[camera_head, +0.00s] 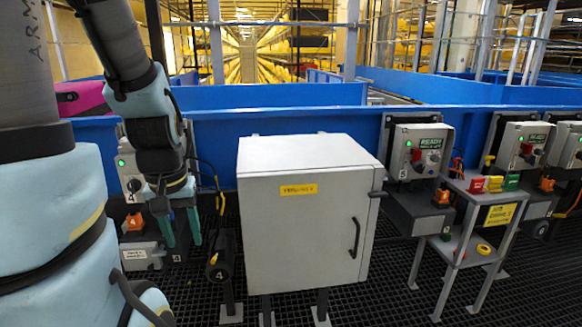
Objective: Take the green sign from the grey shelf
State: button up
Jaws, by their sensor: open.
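The green sign (511,181) is a small green block-like piece at the right end of the top of the grey shelf (466,255), on the right side of the view. A red sign (478,184) and a yellow sign (494,184) stand beside it on the same top. My gripper (181,230) is far to the left, pointing down with its two green fingers apart and nothing between them. It hangs in front of a control box marked 4 (131,175), left of the grey cabinet.
A large grey cabinet (300,230) with a yellow label stands between my gripper and the shelf. Control boxes line the blue conveyor wall (260,120). A yellow ring-like item (483,249) lies on the shelf's lower level. Dark grating floor is open between cabinet and shelf.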

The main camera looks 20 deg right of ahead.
aim_at(511, 182)
jog(key=k+l, duration=0.1)
jog(key=l, duration=1.3)
jog(key=k+l, duration=0.15)
jog(key=l, duration=1.2)
jog(key=i+l, duration=0.1)
jog(key=l, duration=0.4)
jog(key=i+l, duration=0.15)
jog(key=l, duration=0.3)
jog(key=i+l, duration=0.1)
jog(key=l, duration=0.4)
jog(key=i+l, duration=0.35)
